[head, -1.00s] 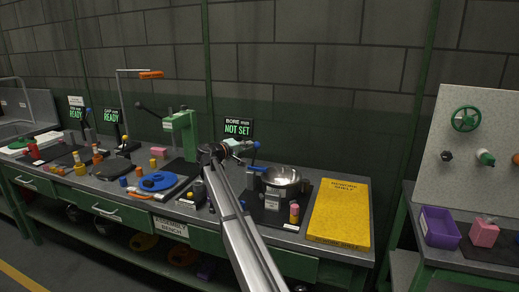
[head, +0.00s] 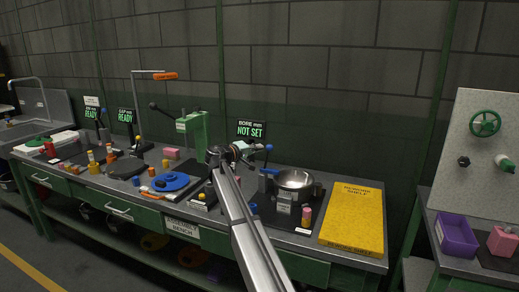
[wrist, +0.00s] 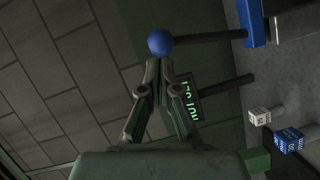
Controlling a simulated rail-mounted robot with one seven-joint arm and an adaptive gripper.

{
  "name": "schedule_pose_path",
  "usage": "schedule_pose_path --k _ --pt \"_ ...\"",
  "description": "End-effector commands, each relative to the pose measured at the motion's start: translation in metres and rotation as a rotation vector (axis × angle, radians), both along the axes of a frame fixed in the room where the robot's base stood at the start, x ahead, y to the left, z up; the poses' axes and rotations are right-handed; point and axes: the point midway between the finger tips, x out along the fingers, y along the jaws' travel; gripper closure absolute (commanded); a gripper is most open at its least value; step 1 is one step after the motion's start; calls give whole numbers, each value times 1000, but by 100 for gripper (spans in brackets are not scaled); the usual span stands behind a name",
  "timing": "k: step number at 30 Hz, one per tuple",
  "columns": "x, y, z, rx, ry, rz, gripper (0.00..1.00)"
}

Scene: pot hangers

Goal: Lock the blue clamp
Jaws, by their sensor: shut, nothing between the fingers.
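The blue clamp shows its blue ball knob (head: 268,147) raised on a dark lever behind the steel bowl. In the wrist view, the knob (wrist: 160,41) is just beyond my fingertips, and its dark lever (wrist: 208,37) runs right to the blue clamp body (wrist: 251,22). My gripper (head: 253,150) is to the left of the knob in the head view. It also shows in the wrist view (wrist: 160,68), with its fingers shut and nothing between them. The fingertips are at the near edge of the knob; I cannot tell whether they touch it.
The steel bowl (head: 296,180) stands right of the clamp. The sign (head: 251,131) behind reads "NOT SET". The green press (head: 192,132) stands left of my arm. A yellow board (head: 353,217) lies at the bench's right end. A second dark rod (wrist: 225,85) shows in the wrist view.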

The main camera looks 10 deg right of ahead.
Motion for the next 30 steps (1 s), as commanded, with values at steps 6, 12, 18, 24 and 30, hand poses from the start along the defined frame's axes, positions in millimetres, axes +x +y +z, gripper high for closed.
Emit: schedule_pose_path --k 6,12,18,24,30 --pt "-27 20 3 0 -1 -3 100" --pt "-47 36 6 -1 0 -9 100" --pt "-53 41 8 0 -1 -11 100" --pt "-52 42 8 1 0 -12 100" --pt "-53 53 -7 -4 6 19 100"
